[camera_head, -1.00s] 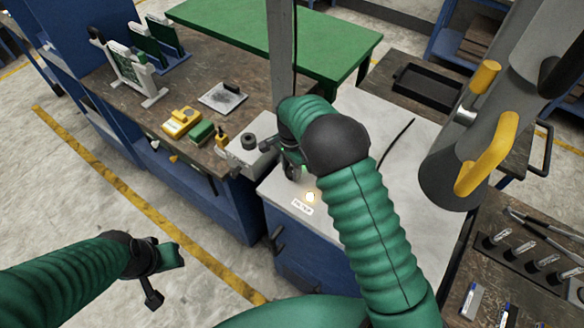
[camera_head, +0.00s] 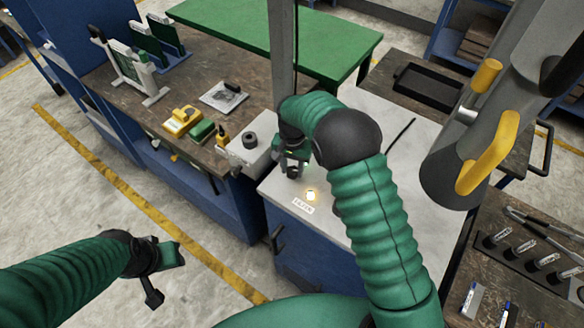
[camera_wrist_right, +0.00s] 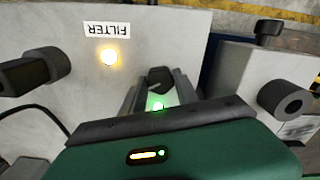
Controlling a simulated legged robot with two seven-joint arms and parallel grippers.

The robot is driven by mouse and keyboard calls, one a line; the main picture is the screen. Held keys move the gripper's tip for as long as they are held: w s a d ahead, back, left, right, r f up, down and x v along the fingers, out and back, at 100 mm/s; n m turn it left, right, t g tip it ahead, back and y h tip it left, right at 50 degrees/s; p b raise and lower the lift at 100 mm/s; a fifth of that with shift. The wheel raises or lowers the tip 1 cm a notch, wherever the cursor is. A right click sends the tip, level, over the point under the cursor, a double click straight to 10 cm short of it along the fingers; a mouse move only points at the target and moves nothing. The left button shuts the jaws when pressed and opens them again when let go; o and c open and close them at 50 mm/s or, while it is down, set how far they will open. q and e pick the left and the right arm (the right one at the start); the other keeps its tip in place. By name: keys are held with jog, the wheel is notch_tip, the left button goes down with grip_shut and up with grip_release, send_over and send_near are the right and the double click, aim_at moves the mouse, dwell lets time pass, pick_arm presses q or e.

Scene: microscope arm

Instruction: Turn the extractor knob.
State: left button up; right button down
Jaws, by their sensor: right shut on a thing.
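The extractor is a pale cabinet (camera_head: 372,125) with a blue front, a FILTER label and a glowing yellow lamp (camera_head: 311,195) on its top. My right gripper (camera_head: 293,172) is over the left part of that top. In the right wrist view a dark faceted knob (camera_wrist_right: 159,79) sits between my right fingers, which are shut on it. A small green light (camera_wrist_right: 157,106) glows beside the knob. The gripper hides much of the knob in the head view. My left gripper (camera_head: 160,275) hangs at lower left over open floor, away from the cabinet; its jaw opening is unclear.
A grey box with a black round knob (camera_head: 250,140) stands just left of the extractor. A grey post (camera_head: 282,60) rises behind my right wrist. A large grey cylinder with yellow handles (camera_head: 489,152) hangs at right. A tool rack (camera_head: 530,262) is at lower right.

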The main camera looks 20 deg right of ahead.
jog(key=n, duration=0.6)
jog(key=shift+w+d+r, duration=0.15)
jog(key=shift+w+r, duration=0.15)
jog(key=n, duration=0.5)
jog(key=shift+n, duration=0.4)
jog(key=c, duration=1.2)
grip_release()
jog(key=shift+o, duration=1.4)
jog(key=shift+f, duration=0.2)
jog(key=shift+s, duration=0.1)
